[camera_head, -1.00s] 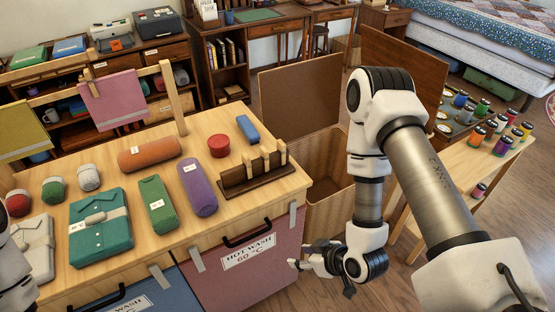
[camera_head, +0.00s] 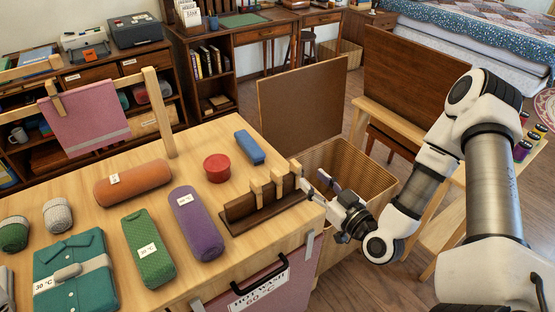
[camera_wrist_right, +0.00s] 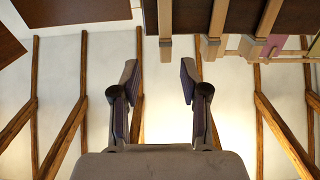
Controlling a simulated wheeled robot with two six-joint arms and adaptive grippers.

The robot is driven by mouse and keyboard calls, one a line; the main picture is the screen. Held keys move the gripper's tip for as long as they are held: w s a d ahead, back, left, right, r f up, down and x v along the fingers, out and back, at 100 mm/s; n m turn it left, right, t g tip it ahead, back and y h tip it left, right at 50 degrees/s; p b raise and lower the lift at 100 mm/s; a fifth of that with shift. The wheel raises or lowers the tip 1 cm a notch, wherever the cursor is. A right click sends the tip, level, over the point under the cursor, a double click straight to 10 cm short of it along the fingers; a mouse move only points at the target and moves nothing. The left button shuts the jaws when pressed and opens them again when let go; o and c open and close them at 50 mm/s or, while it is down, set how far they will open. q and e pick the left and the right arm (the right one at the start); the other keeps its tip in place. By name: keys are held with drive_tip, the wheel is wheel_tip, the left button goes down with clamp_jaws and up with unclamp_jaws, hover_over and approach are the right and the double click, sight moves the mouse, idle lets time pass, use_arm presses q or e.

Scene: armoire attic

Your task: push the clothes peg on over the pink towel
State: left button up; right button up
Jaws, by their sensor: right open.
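The pink towel (camera_head: 84,122) hangs over a wooden rail at the left in the head view, with one peg (camera_head: 56,100) at its upper left corner. Three wooden pegs stand upright in a dark rack (camera_head: 262,208) at the table's right end. The nearest to my gripper is the right-hand peg (camera_head: 295,170); it also shows in the right wrist view (camera_wrist_right: 165,22). My right gripper (camera_head: 315,183) is open and empty, just right of that peg. In the wrist view the peg lies ahead of the gap between the fingers (camera_wrist_right: 158,78), apart from them. My left gripper is out of view.
A red round tin (camera_head: 217,168), a blue block (camera_head: 249,147) and rolled cloths (camera_head: 196,223) lie left of and behind the rack. An open wicker hamper (camera_head: 350,165) stands beyond the table's right edge. The rail's wooden post (camera_head: 158,112) rises right of the towel.

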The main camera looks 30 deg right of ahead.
sight(300, 168)
drive_tip(key=shift+w+r, duration=0.1)
drive_tip(key=shift+w, duration=0.35)
drive_tip(key=w, duration=0.2)
drive_tip(key=w+a, duration=0.1)
drive_tip(key=w, duration=0.3)
drive_tip(key=shift+w+a+r, duration=0.2)
drive_tip(key=shift+w+r, duration=0.05)
drive_tip(key=shift+r, duration=0.1)
drive_tip(key=shift+s, duration=0.1)
drive_tip(key=shift+c, duration=0.4)
clamp_jaws()
